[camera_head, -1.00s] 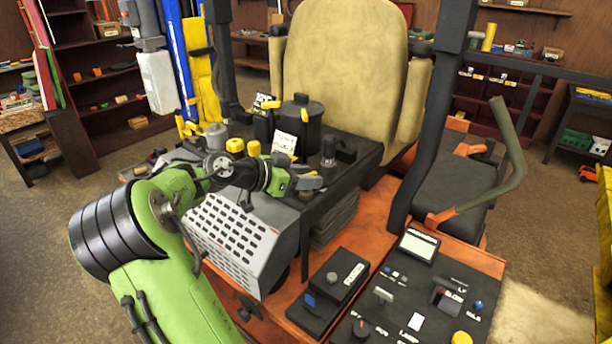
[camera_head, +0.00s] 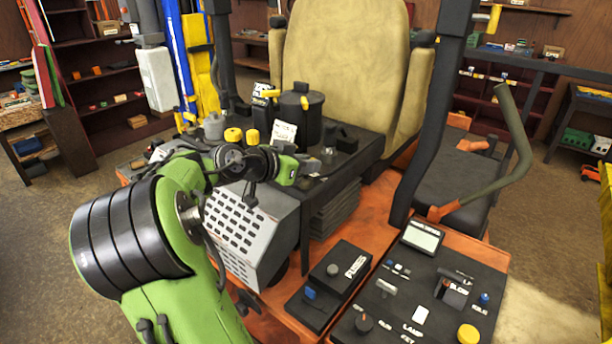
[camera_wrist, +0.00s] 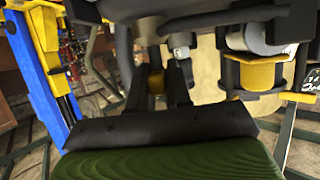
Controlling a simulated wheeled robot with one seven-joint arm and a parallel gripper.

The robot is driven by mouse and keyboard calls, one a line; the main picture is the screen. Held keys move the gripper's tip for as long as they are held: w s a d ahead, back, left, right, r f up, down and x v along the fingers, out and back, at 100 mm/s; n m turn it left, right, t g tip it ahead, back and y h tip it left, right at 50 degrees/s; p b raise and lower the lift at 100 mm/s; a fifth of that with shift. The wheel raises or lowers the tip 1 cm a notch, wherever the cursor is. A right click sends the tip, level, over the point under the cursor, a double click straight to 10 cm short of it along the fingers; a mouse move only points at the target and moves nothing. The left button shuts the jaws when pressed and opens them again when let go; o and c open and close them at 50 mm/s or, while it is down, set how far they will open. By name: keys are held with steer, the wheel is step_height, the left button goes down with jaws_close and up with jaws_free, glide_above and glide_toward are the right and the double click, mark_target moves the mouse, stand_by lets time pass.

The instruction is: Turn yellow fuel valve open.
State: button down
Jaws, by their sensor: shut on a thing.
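My gripper (camera_head: 312,167) reaches over the dark deck in front of the seat in the head view, its fingers small and partly merged with dark parts behind. In the wrist view its two dark fingers (camera_wrist: 167,88) stand on either side of a small yellow piece (camera_wrist: 156,80), which appears to be the yellow fuel valve's handle. The gripper is shut on it. The valve's body and angle are hidden.
A black canister (camera_head: 301,112) and a white label card (camera_head: 284,133) stand close behind the gripper. A perforated grey housing (camera_head: 240,235) lies below the arm. The tan seat (camera_head: 345,60) is behind. A control panel (camera_head: 425,290) and a fuses box (camera_head: 335,285) are at front right.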

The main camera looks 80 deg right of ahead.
steer(key=shift+f+n+t+h+b, duration=0.25)
steer(key=shift+n+t+h+b, duration=0.3)
steer(key=shift+n+t, duration=0.4)
steer(key=c, duration=1.1)
jaws_free()
steer(key=shift+r, duration=0.1)
steer(key=shift+c, duration=0.2)
steer(key=p+v, duration=0.2)
steer(key=v, duration=1.3)
steer(key=shift+a+r, duration=0.2)
steer(key=shift+a, duration=0.15)
steer(key=shift+w, duration=0.2)
